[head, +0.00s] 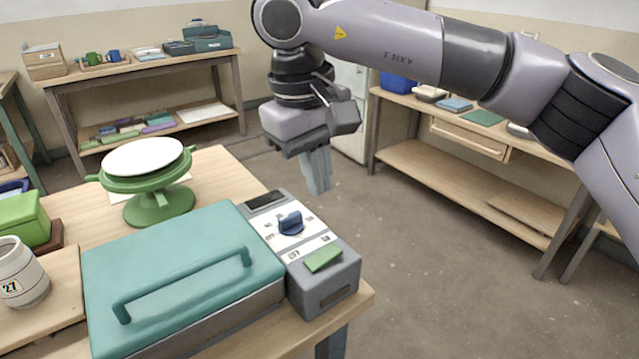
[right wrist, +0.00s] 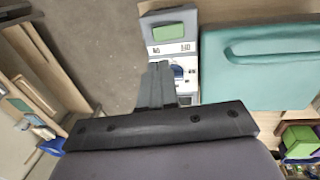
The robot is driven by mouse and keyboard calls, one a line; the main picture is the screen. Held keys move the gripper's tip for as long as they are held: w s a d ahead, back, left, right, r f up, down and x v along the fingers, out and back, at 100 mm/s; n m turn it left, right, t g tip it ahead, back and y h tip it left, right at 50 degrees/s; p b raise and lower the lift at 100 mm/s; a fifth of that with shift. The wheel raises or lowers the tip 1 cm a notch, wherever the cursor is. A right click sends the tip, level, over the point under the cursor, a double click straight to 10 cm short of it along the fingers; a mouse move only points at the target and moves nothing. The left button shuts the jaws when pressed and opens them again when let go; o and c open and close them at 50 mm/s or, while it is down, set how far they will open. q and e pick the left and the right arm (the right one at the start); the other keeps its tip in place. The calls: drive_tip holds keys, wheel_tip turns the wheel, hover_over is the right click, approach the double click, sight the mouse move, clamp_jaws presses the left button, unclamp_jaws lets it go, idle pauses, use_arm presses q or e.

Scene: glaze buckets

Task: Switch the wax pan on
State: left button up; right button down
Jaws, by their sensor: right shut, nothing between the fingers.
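The wax pan is a teal-lidded box (head: 190,275) with a long lid handle, on the near table. Its grey control panel (head: 325,285) is at its right end, with a blue knob (head: 291,223), a green rocker (head: 323,258) and a dark display. In the right wrist view the green rocker (right wrist: 168,32) and the teal lid (right wrist: 260,85) show; the blue knob is partly hidden behind the fingers. My right gripper (head: 319,188) is shut and empty, pointing down beyond the panel's far right side, apart from it. The left gripper is not in view.
A green turntable with a white top (head: 145,157) stands behind the pan. A white jar marked 27 (head: 22,275) and a green box (head: 22,220) are at the left. Shelves (head: 140,72) stand at the back and a bench (head: 470,165) at the right; floor between is clear.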

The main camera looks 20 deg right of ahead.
sight(329, 249)
drive_tip(key=f, duration=0.4)
drive_tip(key=d+f, duration=0.1)
drive_tip(key=f, duration=0.6)
drive_tip(key=shift+w+d+f, duration=0.3)
drive_tip(key=shift+d, duration=0.1)
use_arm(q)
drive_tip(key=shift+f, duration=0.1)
use_arm(e)
drive_tip(key=shift+a, duration=0.1)
